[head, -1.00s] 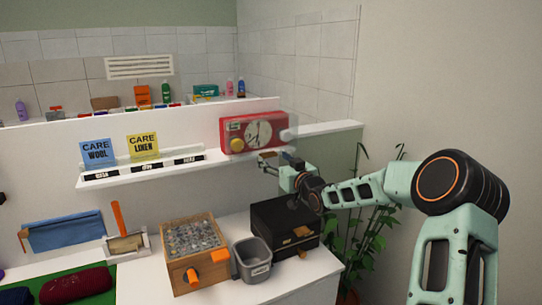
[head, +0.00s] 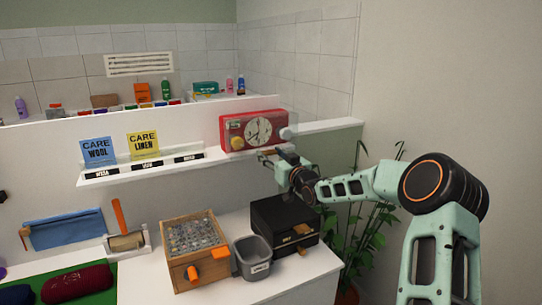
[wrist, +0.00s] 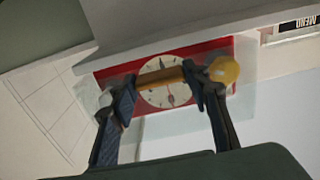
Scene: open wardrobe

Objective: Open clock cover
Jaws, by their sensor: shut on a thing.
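The red clock (head: 252,131) with a round white face stands on the white shelf ledge. It also shows in the wrist view (wrist: 219,48), where it appears turned over. A yellow knob (wrist: 224,70) sits at one end of it. A clear, faint cover (wrist: 244,58) shows beyond the clock's edges; its exact angle is hard to tell. My gripper (wrist: 160,77) is shut on an orange-brown bar (wrist: 162,76), which looks like the cover's handle, in front of the clock face. In the head view my gripper (head: 277,156) is just below the clock's right part.
Blue and yellow care cards (head: 143,145) stand on the lower shelf to the left. Below are a wooden box (head: 180,272) of grey bits, a grey bin (head: 250,262) and a black box (head: 272,236). A plant (head: 372,235) stands at right.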

